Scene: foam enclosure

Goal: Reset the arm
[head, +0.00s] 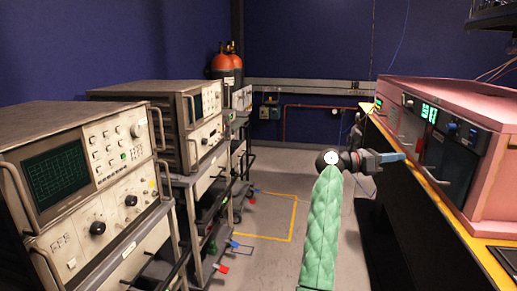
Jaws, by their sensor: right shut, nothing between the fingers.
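My right arm rises from the bottom of the head view in a green padded sleeve and bends at a dark joint. Its right gripper (394,157) points to the right, toward the pink-cased instrument (480,165) on the bench. The gripper is small in the picture and looks shut, with nothing seen in it. It appears near the yellow-edged bench, and I cannot tell how close it is. My left gripper is not in view.
Grey instrument racks with an oscilloscope (60,170) line the left side. Red-orange cylinders (227,62) stand at the back. The bench edge (440,200) runs along the right. The floor (265,215) between them, with yellow tape lines, is mostly clear.

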